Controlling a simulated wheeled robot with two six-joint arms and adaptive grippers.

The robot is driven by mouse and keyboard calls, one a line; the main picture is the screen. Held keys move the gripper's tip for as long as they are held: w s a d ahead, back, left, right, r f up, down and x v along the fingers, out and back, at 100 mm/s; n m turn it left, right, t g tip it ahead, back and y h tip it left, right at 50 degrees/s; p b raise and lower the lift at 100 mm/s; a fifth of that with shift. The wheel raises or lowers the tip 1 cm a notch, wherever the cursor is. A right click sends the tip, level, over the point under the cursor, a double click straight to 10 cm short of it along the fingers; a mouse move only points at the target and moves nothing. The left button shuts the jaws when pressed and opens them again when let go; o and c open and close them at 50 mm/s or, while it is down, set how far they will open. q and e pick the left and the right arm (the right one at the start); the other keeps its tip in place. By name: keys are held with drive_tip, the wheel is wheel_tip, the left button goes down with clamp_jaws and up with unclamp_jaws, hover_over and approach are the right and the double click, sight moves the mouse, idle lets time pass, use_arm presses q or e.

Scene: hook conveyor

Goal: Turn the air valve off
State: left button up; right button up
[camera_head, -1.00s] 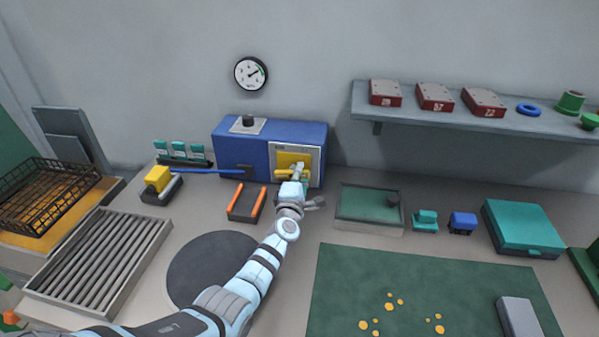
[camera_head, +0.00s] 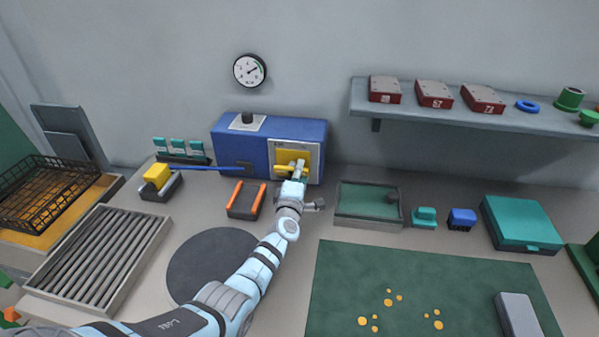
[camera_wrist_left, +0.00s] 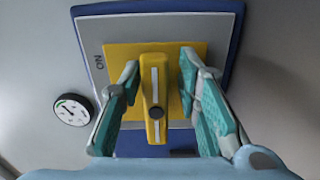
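The air valve's yellow handle (camera_head: 284,169) is on a yellow plate on the grey front panel of a blue box (camera_head: 240,148). In the left wrist view the handle (camera_wrist_left: 155,100) is a yellow bar with a dark central screw and a pale stripe. The panel's "ON" label reads sideways there. My left gripper (camera_head: 298,169) is at the panel. In the left wrist view its teal fingers (camera_wrist_left: 158,70) are open, one on each side of the handle, with visible gaps. In the head view the gripper hides part of the handle. My right gripper is not in view.
A round gauge (camera_head: 249,70) hangs on the wall above the box. An orange-armed fork (camera_head: 245,200) and a yellow-topped block (camera_head: 157,177) with a blue rod lie left of my arm. A green-floored tray (camera_head: 368,204) stands to its right. A shelf (camera_head: 450,112) juts out at upper right.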

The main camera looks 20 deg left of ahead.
use_arm(q)
drive_tip(key=shift+r, duration=0.15)
drive_tip(key=v, duration=1.2)
drive_tip(key=shift+s, duration=0.1)
